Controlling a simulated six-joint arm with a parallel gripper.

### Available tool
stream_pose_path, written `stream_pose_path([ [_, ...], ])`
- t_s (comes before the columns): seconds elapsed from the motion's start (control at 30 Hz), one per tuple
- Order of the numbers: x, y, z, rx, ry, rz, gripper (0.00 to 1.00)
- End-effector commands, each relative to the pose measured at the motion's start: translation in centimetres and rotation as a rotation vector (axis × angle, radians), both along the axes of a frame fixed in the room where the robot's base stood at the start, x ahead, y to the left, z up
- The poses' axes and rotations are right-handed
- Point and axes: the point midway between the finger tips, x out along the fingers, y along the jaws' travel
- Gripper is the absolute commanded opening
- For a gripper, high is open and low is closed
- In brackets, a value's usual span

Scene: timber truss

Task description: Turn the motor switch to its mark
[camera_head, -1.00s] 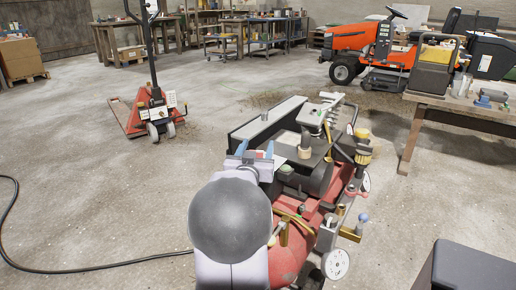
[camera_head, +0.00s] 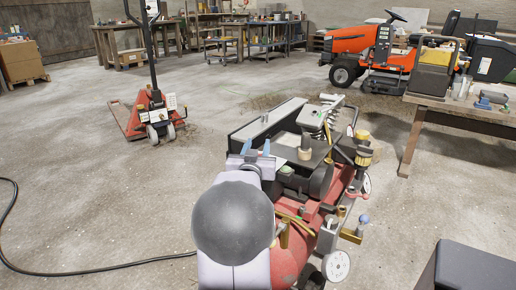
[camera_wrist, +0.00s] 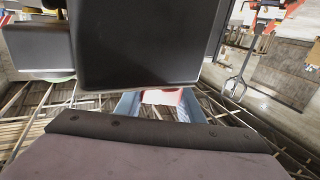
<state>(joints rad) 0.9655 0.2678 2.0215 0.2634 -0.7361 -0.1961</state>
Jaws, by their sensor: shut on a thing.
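My gripper (camera_head: 256,148) is at the near left end of the red compressor (camera_head: 292,246), its two blue fingertips close together beside the machine's black box. In the wrist view my gripper (camera_wrist: 160,106) has a blue finger on each side of a small red and pale piece, which looks like the motor switch (camera_wrist: 160,97). The fingers are shut on it. Most of the switch is hidden by the fingers and the wrist, and its mark cannot be made out. A large dark housing (camera_wrist: 140,45) fills the top of the wrist view.
Gauges, brass fittings and a yellow-topped part (camera_head: 363,155) crowd the machine's right side. A wooden bench (camera_head: 450,108) stands at right, a red pallet jack (camera_head: 155,112) at left. A black hose (camera_head: 100,270) lies on the floor.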

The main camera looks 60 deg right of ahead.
Motion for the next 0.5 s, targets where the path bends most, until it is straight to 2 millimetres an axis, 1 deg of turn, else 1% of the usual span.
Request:
stream_pose_path([
  [0.5,0.64,0.31,0.35,-0.01,-0.003,0.2,0.12],
])
